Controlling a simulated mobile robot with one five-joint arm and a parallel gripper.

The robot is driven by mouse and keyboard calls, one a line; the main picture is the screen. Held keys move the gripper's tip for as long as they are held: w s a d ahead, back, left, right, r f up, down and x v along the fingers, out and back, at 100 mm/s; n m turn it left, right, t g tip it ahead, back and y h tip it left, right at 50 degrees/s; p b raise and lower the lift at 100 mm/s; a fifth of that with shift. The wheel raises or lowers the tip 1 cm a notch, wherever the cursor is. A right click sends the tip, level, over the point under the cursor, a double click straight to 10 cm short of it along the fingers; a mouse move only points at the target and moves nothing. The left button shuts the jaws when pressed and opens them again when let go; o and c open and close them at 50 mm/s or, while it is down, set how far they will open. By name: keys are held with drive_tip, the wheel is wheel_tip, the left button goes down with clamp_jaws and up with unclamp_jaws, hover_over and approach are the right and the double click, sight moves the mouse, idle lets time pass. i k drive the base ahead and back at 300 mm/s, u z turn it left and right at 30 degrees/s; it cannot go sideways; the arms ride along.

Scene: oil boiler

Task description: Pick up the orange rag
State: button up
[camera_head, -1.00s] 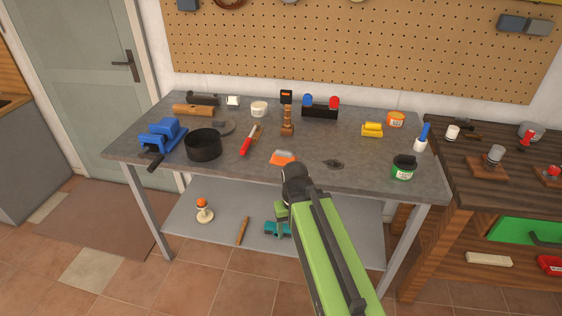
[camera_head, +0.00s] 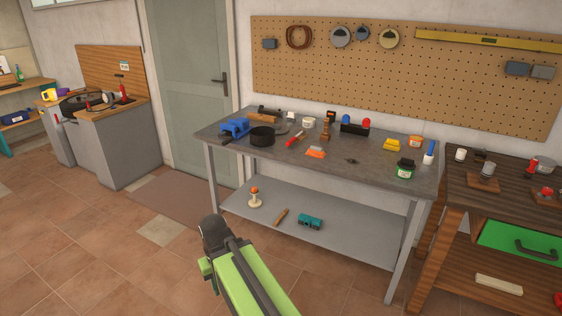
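The orange rag (camera_head: 315,152) is a small flat orange piece with a paler part, lying near the front edge of the grey workbench (camera_head: 375,178). A red-handled tool lies to its left and a small dark item to its right. My green arm reaches up from the bottom of the picture. My gripper (camera_head: 208,262) is at its dark end, low and left of the rag, in front of the bench and apart from it. The fingers are small and partly hidden, so I cannot tell whether they are open.
A black pot (camera_head: 262,137) and a blue vise (camera_head: 235,128) stand on the bench's left. A green tub (camera_head: 405,169) stands on its right. The lower shelf (camera_head: 345,240) holds several items. A wooden bench (camera_head: 455,225) adjoins on the right. The tiled floor at left is clear.

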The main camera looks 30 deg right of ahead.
sight(314, 151)
drive_tip(key=u, duration=0.2)
drive_tip(key=i, duration=1.6)
drive_tip(key=z, duration=0.65)
drive_tip(key=i, duration=0.6)
drive_tip(key=z, duration=0.35)
